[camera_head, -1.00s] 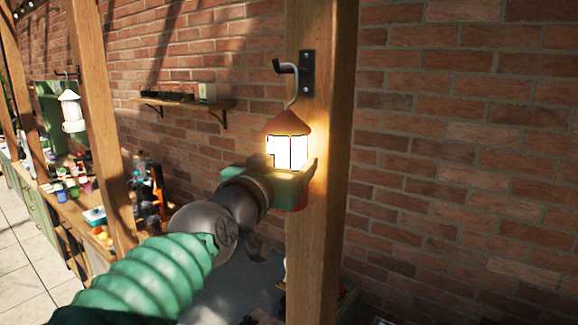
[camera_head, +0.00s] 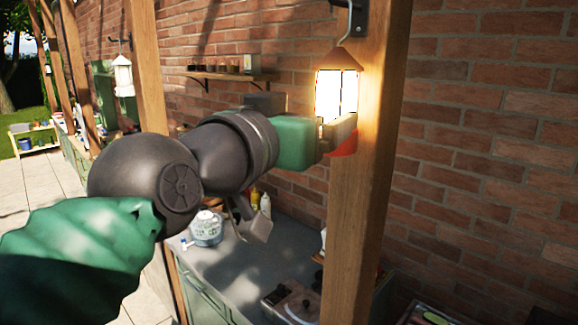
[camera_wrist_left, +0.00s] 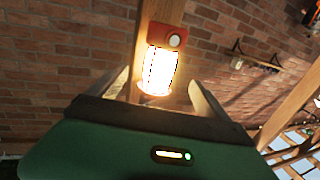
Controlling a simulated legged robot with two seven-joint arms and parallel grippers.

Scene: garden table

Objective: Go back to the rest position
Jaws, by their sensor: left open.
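A lit lantern (camera_head: 338,92) with a brown top hangs by a hook on the wooden post (camera_head: 358,210). My left gripper (camera_head: 338,132) reaches in from the left, and its fingers are at the lantern's lower end. A red part of the lantern shows just below the fingers. In the left wrist view the glowing lantern (camera_wrist_left: 160,68) stands beyond the two spread fingers of my left gripper (camera_wrist_left: 163,92), with brick on both sides. The jaws are open and hold nothing. Whether a finger touches the lantern, I cannot tell. My right gripper is not in view.
A second, white lantern (camera_head: 123,76) hangs at the left. A wall shelf (camera_head: 228,76) with small pots is on the brick wall. Below my arm is a grey counter (camera_head: 225,265) with a white-and-green pot (camera_head: 206,228) and bottles. The brick wall on the right is bare.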

